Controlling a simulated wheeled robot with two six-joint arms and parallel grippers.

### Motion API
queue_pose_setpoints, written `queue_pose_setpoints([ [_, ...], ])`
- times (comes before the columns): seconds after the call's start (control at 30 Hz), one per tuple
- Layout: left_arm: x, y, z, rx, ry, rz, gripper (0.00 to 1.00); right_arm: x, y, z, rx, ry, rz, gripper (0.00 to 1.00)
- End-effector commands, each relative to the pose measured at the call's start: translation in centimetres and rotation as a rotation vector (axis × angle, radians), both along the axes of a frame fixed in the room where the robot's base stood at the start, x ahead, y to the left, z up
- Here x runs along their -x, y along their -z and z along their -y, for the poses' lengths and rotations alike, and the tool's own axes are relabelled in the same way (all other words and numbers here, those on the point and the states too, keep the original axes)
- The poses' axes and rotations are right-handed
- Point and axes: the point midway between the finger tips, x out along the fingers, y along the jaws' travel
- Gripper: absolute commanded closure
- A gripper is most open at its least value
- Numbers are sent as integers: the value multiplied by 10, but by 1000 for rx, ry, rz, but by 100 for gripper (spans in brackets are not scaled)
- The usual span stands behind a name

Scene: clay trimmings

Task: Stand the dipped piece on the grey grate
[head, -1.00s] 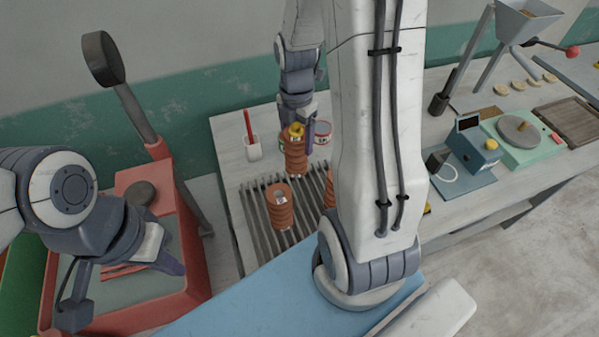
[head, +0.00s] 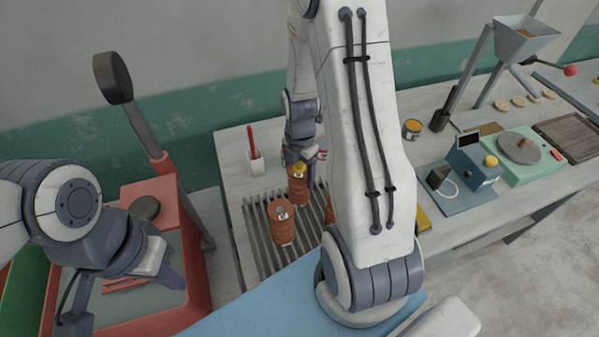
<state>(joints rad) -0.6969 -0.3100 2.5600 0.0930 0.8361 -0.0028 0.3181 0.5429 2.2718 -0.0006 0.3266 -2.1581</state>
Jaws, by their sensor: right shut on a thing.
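My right gripper (head: 299,166) is shut on an orange-brown ribbed piece (head: 298,191) with a yellow top. It holds the piece upright over the back part of the grey grate (head: 256,232); I cannot tell whether its base touches the bars. A similar ribbed piece (head: 282,224) stands on the grate in front of it. Another piece (head: 329,213) is mostly hidden behind my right arm. My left gripper (head: 165,270) is over the red basin at the left, away from the pieces; its finger gap is not clear.
A white cup with a red stick (head: 254,160) stands behind the grate. A tin (head: 411,129) stands right of my arm. A blue device (head: 473,167) and a green scale (head: 522,150) are further right. The red basin (head: 196,270) is at the left. Left grate bars are bare.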

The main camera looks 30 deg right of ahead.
Motion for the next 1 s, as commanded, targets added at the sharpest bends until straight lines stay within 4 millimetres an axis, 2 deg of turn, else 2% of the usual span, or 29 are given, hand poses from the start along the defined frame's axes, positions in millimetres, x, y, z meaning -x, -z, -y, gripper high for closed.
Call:
queue_pose_setpoints([
  [0.03, 0, 0, 0, 0, 0, 0, 100, 0, 1, 0, 0, 0, 0, 14],
  [0.07, 0, 0, 0, 0, 0, 0, 100, 0, 0, 0, 0, 0, 0, 3],
  [0.1, 0, 0, 0, 0, 0, 0, 100, 0, 0, 0, 0, 0, 0, 0],
  [0.3, 0, 0, 0, 0, 0, 0, 100, 0, 0, 0, 0, 0, 0, 0],
  [0.47, 0, -1, 0, 0, 0, 0, 100, -1, -10, 0, 2, 0, 5, 0],
  [0.57, 0, 2, 0, 0, 0, 0, 100, -2, -25, 1, 2, 0, 7, 0],
  [0.9, 0, 11, 0, 0, -2, 0, 100, -1, -96, 0, 2, 0, 7, 0],
  [1.0, 0, 12, 0, 0, -2, 0, 100, -1, -110, 0, 2, 0, 5, 0],
])
